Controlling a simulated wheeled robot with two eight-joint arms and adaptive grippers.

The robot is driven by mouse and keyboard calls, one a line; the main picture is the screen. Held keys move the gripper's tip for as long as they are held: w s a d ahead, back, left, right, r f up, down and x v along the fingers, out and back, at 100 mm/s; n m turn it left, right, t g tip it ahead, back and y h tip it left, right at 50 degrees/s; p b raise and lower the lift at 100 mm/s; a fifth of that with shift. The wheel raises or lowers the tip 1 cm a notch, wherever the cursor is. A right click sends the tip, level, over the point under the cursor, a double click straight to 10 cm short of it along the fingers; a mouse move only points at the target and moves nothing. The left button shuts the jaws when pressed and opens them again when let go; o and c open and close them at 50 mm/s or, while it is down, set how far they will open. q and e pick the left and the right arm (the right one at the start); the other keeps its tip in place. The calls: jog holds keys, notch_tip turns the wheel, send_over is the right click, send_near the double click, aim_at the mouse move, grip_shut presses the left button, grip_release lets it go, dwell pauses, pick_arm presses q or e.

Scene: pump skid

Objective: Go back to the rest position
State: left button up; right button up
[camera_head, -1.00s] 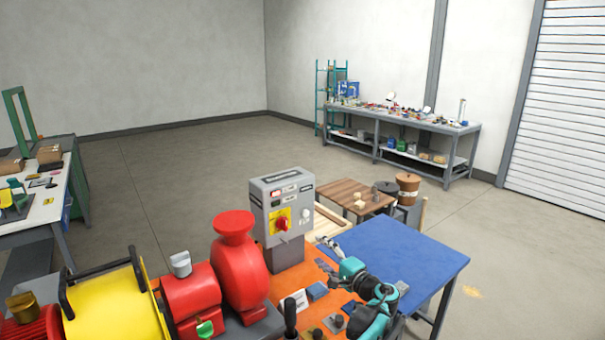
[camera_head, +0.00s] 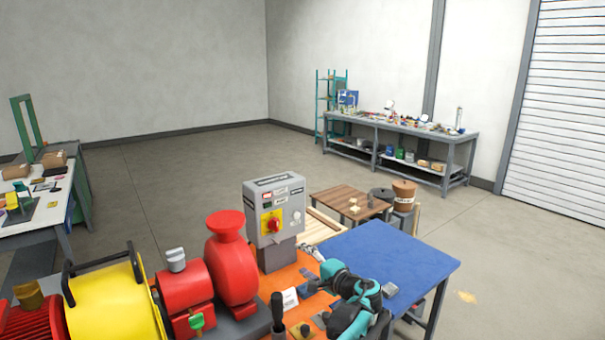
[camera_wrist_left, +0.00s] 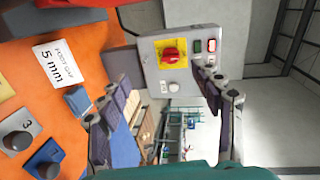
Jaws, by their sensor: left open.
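My left gripper (camera_head: 307,268) is at the lower middle of the head view, beside the grey control box and over the orange work surface. It is open and empty. In the left wrist view, its two dark fingers (camera_wrist_left: 158,112) are spread wide apart with nothing between them. The grey control box (camera_head: 273,207) with a red knob on a yellow plate stands just left of and behind the gripper. It also shows beyond the fingers in the left wrist view (camera_wrist_left: 188,75). My right gripper is not in view.
A red pump (camera_head: 231,265) and a yellow guard (camera_head: 112,305) stand at the lower left. A blue tabletop (camera_head: 405,258) lies to the right of my arm. A small wooden table (camera_head: 335,197) stands behind. A grey workbench (camera_head: 400,127) is at the back wall. Open floor lies between.

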pick_arm(q)
jog(key=s+a+r+n+g+h, duration=0.1)
jog(key=s+a+n+g+h, duration=0.35)
jog(key=s+a, duration=1.3)
jog(key=s+f+n+h, duration=0.2)
jog(key=s+f, duration=0.2)
jog(key=s, duration=0.8)
jog(key=s+a+f+n+g+h, duration=0.1)
jog(key=s+f+n+h, duration=0.2)
jog(key=s, duration=0.9)
notch_tip(320, 180, down, 2)
jog(key=shift+f, duration=0.1)
jog(key=shift+n+h, duration=0.25)
